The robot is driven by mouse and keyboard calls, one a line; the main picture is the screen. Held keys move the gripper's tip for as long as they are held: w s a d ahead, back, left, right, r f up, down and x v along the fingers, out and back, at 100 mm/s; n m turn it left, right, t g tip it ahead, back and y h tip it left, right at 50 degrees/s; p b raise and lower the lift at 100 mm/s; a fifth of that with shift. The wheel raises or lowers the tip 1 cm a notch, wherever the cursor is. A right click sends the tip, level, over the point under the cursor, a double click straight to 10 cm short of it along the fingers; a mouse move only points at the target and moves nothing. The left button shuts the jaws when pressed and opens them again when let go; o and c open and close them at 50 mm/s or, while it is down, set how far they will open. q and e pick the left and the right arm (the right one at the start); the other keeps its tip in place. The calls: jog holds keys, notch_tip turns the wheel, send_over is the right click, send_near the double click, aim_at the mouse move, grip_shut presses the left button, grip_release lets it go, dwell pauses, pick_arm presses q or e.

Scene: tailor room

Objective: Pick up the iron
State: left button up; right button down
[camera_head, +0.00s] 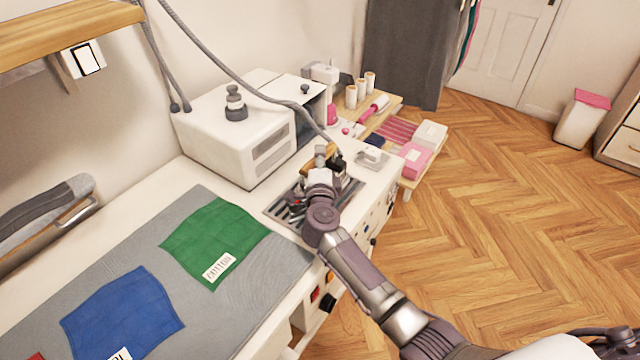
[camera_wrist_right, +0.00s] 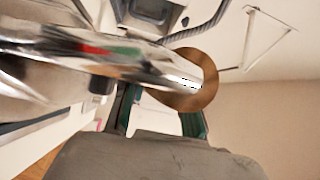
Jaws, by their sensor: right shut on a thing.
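My right gripper (camera_head: 322,168) is over the slatted iron rest (camera_head: 281,208) at the right end of the worktable. It is shut on the iron, whose brown wooden handle (camera_head: 333,151) shows just behind the fingers. In the right wrist view, the iron's shiny metal body (camera_wrist_right: 130,62) lies across the left and its round brown handle part (camera_wrist_right: 205,72) is beside the dark green fingers (camera_wrist_right: 158,118). The gripper hides most of the iron in the head view. I cannot tell whether the iron touches the rest.
A white steam unit (camera_head: 220,130) stands behind the rest, with a grey hose (camera_head: 235,70) running from above towards the iron. Green (camera_head: 215,240) and blue (camera_head: 122,312) cloths lie on the grey pressing mat (camera_head: 265,285).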

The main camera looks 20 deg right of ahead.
jog(key=shift+w+r, duration=0.1)
jog(key=shift+r, duration=0.25)
jog(key=shift+r+p, duration=0.65)
jog(key=shift+r, duration=1.5)
jog(key=d+r+p, duration=0.1)
jog(key=d+r, duration=0.5)
jog(key=d, duration=0.5)
jog(key=shift+s+d+r+p, duration=0.25)
jog(key=shift+d+r+p, duration=0.1)
jog(key=shift+f, duration=0.1)
